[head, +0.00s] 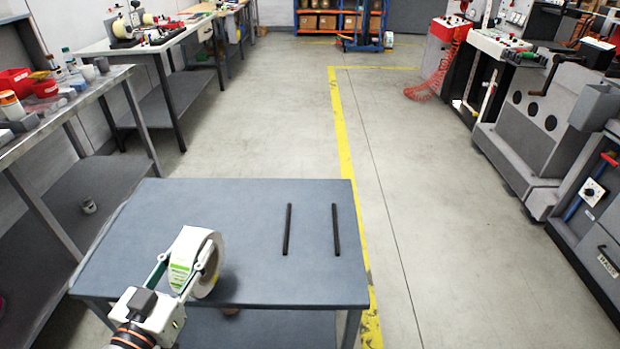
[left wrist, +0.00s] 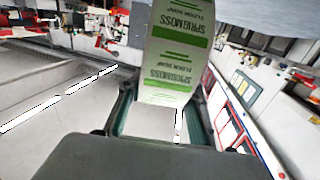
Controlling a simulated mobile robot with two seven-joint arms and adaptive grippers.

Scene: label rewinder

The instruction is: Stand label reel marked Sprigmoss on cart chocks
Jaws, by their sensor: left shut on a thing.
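My left gripper (head: 184,276) is shut on a white label reel (head: 206,262) and holds it over the near left part of the grey cart top (head: 160,205). In the left wrist view the reel (left wrist: 168,75) sits between the fingers, with green labels reading "Sprigmoss". In the head view its round end faces right, with a dark shadow on the cart beside it. I cannot tell whether it touches the cart. Two thin black chocks (head: 287,230) (head: 335,230) lie parallel on the right half of the cart top, apart from the reel. My right gripper is not in view.
A workbench (head: 100,82) with a red bin, bottles and cups stands left of the cart. Another table (head: 150,45) stands behind it. Grey machines (head: 540,130) line the right side. Floor beyond the cart is clear, with a yellow line (head: 342,135).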

